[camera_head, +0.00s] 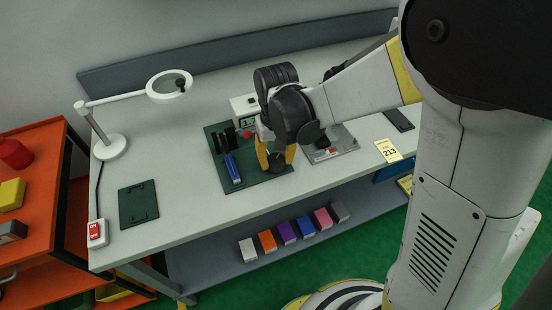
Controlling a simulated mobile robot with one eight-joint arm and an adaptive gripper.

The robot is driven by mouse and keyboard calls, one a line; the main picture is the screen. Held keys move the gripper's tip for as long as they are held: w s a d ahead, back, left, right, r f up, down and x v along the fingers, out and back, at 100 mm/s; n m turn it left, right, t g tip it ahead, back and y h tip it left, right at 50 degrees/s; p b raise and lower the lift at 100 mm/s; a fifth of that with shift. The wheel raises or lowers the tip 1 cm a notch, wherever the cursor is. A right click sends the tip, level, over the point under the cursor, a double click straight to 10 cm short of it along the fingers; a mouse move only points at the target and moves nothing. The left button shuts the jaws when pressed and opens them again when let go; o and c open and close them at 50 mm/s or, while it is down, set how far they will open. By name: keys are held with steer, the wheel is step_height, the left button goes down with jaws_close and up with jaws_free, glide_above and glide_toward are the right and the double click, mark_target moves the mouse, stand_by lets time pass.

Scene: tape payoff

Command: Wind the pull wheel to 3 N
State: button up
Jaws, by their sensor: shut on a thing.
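A dark green plate (263,182) on the bench carries the payoff device. A dark round knob, which looks like the pull wheel (277,164), stands at its right part. My gripper (276,158) reaches down from above with its yellow fingers on either side of this wheel, shut on it. The gripper's body hides part of the device behind. A white box with a small display (243,107) stands at the back of the plate; its reading is too small to tell. A red knob (247,134) and a blue-handled item (233,168) are left of the gripper.
A grey device (336,150) and a yellow card marked 213 (388,151) lie right. Several coloured boxes (286,232) stand on the lower shelf.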

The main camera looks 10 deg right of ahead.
mark_target(276, 159)
steer(key=shift+m, duration=0.3)
steer(key=o, duration=1.2)
steer(key=shift+o, duration=0.2)
step_height(276, 159, up, 12)
